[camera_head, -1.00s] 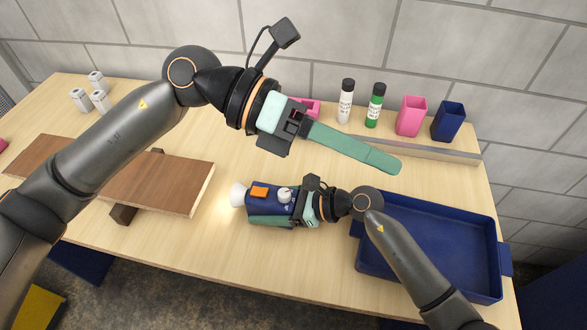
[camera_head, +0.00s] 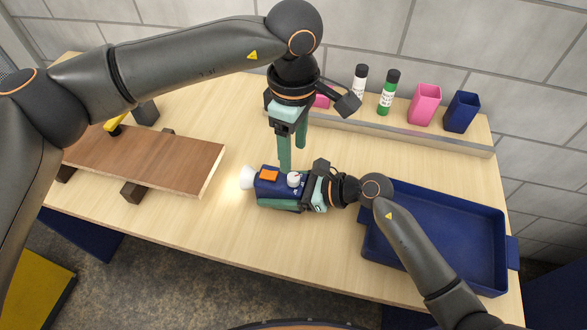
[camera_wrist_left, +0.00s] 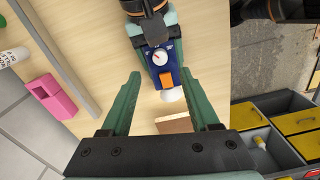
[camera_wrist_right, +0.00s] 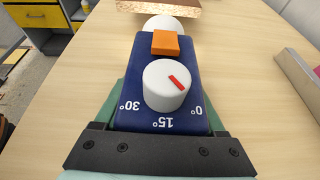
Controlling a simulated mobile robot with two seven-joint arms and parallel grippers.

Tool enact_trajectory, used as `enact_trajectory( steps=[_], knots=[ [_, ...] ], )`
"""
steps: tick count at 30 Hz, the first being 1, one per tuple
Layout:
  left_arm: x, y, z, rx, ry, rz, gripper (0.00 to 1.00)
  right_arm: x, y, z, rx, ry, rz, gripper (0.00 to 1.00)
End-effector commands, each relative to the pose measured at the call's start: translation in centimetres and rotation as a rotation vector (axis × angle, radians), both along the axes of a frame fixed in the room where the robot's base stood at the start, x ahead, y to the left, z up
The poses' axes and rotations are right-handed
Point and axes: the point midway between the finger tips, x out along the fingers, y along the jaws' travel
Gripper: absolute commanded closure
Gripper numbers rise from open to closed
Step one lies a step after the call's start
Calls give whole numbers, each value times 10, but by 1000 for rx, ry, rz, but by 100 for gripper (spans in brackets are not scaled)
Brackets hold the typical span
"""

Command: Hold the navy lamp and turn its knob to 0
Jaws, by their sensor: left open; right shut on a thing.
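The navy lamp (camera_head: 263,187) lies on the table with its white head lit, pointing left in the head view. It has an orange button (camera_wrist_right: 165,43) and a white knob (camera_wrist_right: 166,88). The knob's red mark slants towards the 0° side in the right wrist view; exact alignment I cannot tell. My right gripper (camera_head: 299,196) is shut around the lamp's body. My left gripper (camera_head: 292,156) is open and points down above and behind the lamp. In the left wrist view the lamp (camera_wrist_left: 176,50) lies beyond and between the two fingers, apart from them.
A navy tray (camera_head: 488,285) stands at the right. A brown board (camera_head: 150,163) rests on dark blocks at the left. A rail (camera_head: 440,138) runs along the back, with a white bottle (camera_head: 360,82), a green bottle (camera_head: 389,93), a pink cup (camera_head: 424,104) and a navy cup (camera_head: 461,112) behind it.

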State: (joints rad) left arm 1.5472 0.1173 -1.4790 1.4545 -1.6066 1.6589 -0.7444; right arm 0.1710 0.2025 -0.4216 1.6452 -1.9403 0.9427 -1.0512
Motion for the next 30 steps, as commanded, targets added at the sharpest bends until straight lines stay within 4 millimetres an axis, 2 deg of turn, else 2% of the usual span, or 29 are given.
enact_trajectory(
  steps=[3, 9, 15, 23, 30],
  knots=[
    [-1, 0, -26, 0, 4, 1, 38, 0, 0, 0, 0, 0, 0, 97],
    [-1, 0, -56, -2, 2, 1, 38, 0, 0, 0, 0, 0, 0, 97],
    [-1, 0, -69, -2, 2, 0, 38, 0, 0, 0, 0, 0, 0, 97],
    [-1, 0, -70, -3, 1, 0, 38, 0, 0, 0, 0, 0, 0, 97],
    [-1, 0, -70, -3, 1, 0, 64, 0, 0, 0, 0, 0, 0, 97]
  ],
)
